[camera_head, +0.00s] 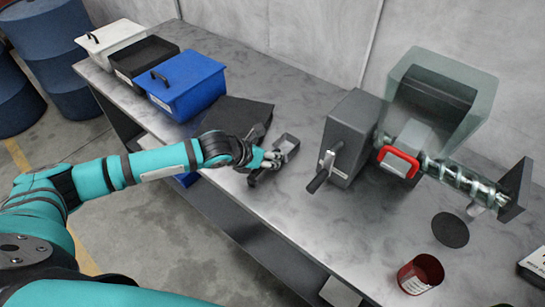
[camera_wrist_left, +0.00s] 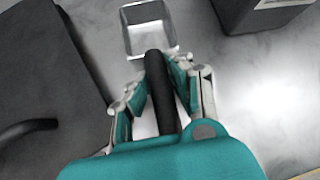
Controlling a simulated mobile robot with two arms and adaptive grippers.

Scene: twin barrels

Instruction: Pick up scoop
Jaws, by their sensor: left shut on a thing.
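The scoop (camera_head: 286,144) has a small square metal pan and a dark handle. My left gripper (camera_head: 268,160) is at the handle end, over the left-middle part of the table. In the left wrist view the scoop's pan (camera_wrist_left: 148,28) is at the top, and its black handle (camera_wrist_left: 158,85) runs between the two fingers of the left gripper (camera_wrist_left: 163,92). The left gripper is shut on the handle. Whether the scoop touches the table I cannot tell. My right gripper is not in view.
A blue lidded box (camera_head: 182,82), a black one and a white one stand at the back left. A grey machine with a crank (camera_head: 348,130) stands to the right. A red cup (camera_head: 420,274) stands at the front right.

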